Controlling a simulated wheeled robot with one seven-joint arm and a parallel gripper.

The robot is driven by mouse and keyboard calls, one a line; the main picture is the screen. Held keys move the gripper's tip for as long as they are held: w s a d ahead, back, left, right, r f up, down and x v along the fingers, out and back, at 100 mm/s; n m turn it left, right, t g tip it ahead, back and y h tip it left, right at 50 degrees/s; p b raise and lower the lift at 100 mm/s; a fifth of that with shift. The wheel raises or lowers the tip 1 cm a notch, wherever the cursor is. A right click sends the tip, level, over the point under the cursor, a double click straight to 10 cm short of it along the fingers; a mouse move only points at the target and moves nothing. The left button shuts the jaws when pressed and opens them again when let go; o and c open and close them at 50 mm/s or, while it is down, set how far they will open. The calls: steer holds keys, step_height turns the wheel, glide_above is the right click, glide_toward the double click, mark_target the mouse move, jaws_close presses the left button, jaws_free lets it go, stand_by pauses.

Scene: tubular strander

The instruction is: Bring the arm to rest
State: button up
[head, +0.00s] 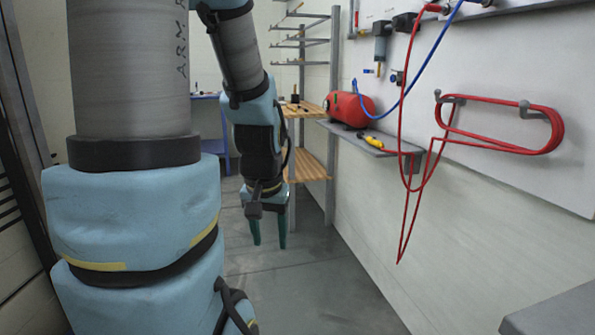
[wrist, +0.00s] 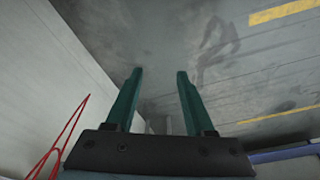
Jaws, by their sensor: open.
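My gripper (head: 269,231) hangs from my blue and grey arm in the middle of the head view, with its two green fingers pointing down above the grey floor. The fingers are apart and nothing is between them. In the wrist view my gripper (wrist: 160,75) shows the same two green fingers spread over bare floor. My upper arm fills much of the left side of the head view.
A wall shelf (head: 375,142) at right holds a red tank (head: 350,108) and a yellow tool (head: 369,139). A red hose (head: 510,150) hangs on the wall. A wooden-shelved rack (head: 312,165) stands behind my gripper. The floor (head: 310,285) ahead is clear.

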step_height(320, 180, up, 12)
steer(key=s+a+n+p, duration=0.1)
steer(key=s+p, duration=0.1)
steer(key=p, duration=1.1)
steer(key=shift+g, duration=0.3)
